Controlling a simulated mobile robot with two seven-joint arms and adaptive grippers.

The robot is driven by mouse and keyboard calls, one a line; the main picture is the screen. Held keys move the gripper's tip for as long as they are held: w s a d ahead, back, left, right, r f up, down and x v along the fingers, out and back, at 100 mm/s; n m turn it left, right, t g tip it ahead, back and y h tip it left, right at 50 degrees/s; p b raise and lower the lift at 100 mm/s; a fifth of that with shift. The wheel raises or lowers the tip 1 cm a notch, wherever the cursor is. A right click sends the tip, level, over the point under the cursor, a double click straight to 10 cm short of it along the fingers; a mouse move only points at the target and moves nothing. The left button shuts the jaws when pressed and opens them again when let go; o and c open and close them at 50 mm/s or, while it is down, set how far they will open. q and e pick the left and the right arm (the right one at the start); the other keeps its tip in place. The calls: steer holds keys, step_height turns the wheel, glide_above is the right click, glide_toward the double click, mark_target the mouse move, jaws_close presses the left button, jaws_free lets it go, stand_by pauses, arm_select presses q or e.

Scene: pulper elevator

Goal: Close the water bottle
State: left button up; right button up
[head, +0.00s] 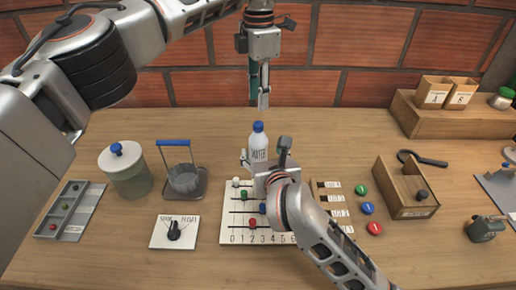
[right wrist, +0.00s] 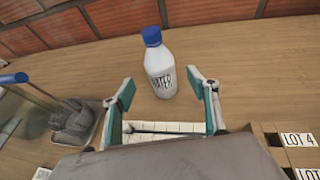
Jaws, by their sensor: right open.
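The water bottle (head: 258,148) stands upright on the wooden table, white with a WATER label. Its blue cap (head: 258,127) sits on top of the neck; how tightly it is seated cannot be seen. The bottle also shows in the right wrist view (right wrist: 161,76). My right gripper (head: 265,157) is open and low in front of the bottle. In the right wrist view its teal-padded fingers (right wrist: 166,92) are spread, with the bottle just beyond them and nothing between them. My left gripper (head: 264,100) points down above the cap, apart from it. Its finger opening is seen edge-on.
A numbered bead board (head: 235,226) lies under my right gripper. Coloured discs (head: 367,208) and a wooden box (head: 398,200) are to the right. A brick wall closes off the back.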

mark_target(258, 144)
steer(key=shift+x, duration=3.95)
jaws_close()
